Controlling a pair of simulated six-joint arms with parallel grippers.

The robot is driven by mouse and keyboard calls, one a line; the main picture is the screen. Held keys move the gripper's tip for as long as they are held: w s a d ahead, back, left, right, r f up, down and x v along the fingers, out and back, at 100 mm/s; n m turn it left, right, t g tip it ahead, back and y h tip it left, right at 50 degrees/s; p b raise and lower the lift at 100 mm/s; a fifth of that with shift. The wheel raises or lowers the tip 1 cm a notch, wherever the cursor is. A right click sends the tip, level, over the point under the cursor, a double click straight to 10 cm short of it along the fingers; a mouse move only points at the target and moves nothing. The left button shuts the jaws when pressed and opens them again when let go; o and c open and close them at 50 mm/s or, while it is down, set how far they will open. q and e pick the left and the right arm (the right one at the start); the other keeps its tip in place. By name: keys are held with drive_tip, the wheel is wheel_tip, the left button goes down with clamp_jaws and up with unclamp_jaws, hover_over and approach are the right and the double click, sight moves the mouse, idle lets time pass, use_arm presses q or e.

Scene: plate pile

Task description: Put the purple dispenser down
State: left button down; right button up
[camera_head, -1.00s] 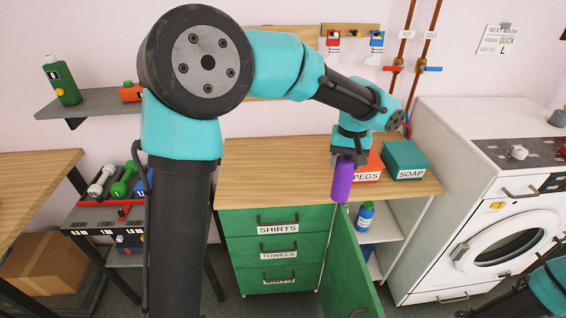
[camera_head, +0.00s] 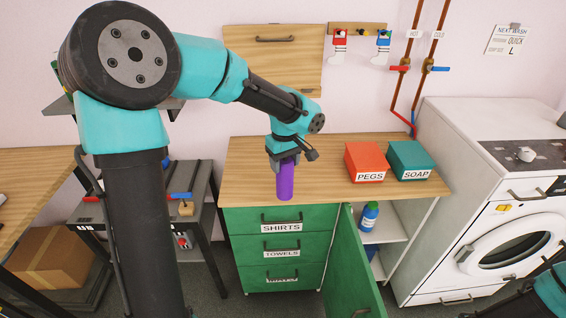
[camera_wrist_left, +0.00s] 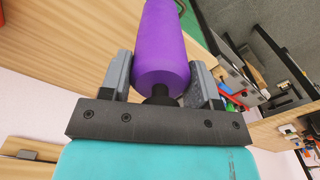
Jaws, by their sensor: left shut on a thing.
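The purple dispenser (camera_head: 285,182) hangs upright below my left gripper (camera_head: 284,160), over the front part of the wooden counter (camera_head: 240,168). I cannot tell whether its base touches the counter top. In the left wrist view the purple dispenser (camera_wrist_left: 162,45) lies between the two grey fingers of my left gripper (camera_wrist_left: 162,90), which is shut on its dark neck end. My right gripper is out of view; only part of my right arm shows at the lower right corner.
The red PEGS box (camera_head: 366,160) and teal SOAP box (camera_head: 408,158) stand on the counter's right. A green cabinet door (camera_head: 350,265) stands open below, with a blue bottle (camera_head: 369,216) on the shelf. A washing machine (camera_head: 500,210) is at right. The counter's left part is clear.

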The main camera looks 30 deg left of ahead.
use_arm(q)
drive_tip(key=w+a+f, duration=0.1)
drive_tip(key=w+a, duration=0.7)
drive_tip(key=w, duration=0.5)
drive_tip(key=shift+w+a+f, duration=0.2)
drive_tip(key=shift+w, duration=0.1)
drive_tip(key=shift+f, duration=1.95)
drive_tip(key=shift+c, duration=1.7)
unclamp_jaws()
wheel_tip(320, 180, up, 12)
drive_tip(key=shift+o, duration=0.4)
